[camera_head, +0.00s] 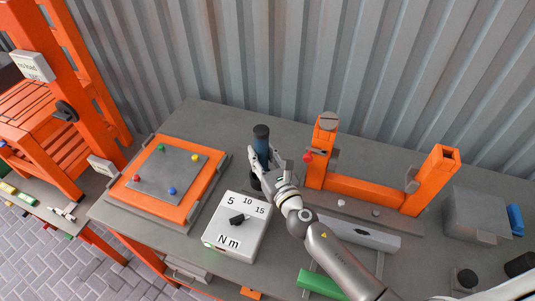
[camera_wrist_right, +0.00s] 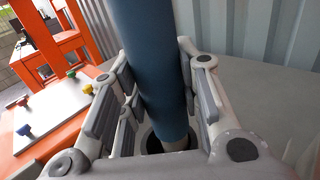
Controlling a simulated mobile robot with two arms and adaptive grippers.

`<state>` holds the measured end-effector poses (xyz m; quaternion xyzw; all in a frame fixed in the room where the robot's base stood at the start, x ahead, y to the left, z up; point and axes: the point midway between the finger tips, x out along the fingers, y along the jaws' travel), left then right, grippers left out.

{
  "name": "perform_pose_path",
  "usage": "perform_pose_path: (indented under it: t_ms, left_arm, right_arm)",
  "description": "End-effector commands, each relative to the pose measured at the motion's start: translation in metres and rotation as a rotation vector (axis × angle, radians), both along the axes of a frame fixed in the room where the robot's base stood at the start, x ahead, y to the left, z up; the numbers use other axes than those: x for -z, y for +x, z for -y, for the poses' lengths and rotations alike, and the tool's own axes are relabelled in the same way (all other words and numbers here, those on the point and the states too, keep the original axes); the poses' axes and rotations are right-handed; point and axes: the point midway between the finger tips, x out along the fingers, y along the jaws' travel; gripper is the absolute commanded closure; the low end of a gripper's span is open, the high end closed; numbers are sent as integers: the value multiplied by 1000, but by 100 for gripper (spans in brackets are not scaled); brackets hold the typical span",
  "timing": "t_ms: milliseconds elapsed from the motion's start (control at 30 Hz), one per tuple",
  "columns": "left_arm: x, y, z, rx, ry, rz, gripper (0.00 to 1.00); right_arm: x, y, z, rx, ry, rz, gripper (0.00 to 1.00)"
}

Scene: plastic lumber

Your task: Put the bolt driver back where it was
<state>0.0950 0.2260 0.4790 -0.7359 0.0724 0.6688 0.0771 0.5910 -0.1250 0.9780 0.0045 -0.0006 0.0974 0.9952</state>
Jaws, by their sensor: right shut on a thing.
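The bolt driver (camera_head: 261,146) is a blue upright cylinder with a dark top, at the back middle of the grey table in the head view. My right gripper (camera_head: 262,168) is shut on it. In the right wrist view the blue body (camera_wrist_right: 150,55) stands between the fingers of the right gripper (camera_wrist_right: 155,100), slightly tilted in the picture. Its lower end is over or in a dark round holder (camera_wrist_right: 152,143); I cannot tell how deep it sits. My left gripper is not in view.
A dial box (camera_head: 237,228) marked 5, 10, 15 Nm stands in front. An orange plate with coloured knobs (camera_head: 166,175) lies left. An orange U-shaped frame (camera_head: 375,192) stands right, close to my arm. A grey box (camera_head: 474,214) is farther right. Corrugated wall (camera_head: 400,80) is behind.

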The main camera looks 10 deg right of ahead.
Motion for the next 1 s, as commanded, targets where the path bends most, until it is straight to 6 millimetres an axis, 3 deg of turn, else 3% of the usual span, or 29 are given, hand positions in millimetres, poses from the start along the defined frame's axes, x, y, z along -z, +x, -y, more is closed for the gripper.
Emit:
perform_pose_path:
  t_ms: [133,300,333,467,900,1000]
  left_arm:
    - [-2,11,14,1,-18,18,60]
    - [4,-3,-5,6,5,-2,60]
    - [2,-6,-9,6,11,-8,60]
    - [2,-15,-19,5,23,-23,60]
    - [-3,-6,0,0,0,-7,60]
    - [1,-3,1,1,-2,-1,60]
  right_arm:
    - [1,0,1,3,-2,-4,100]
    - [5,0,1,3,-2,-3,100]
    - [5,0,1,3,-2,-6,65]
    - [5,0,2,3,-2,-6,48]
    - [-1,-1,2,3,-2,-5,47]
    - [4,-14,4,3,-2,-7,47]
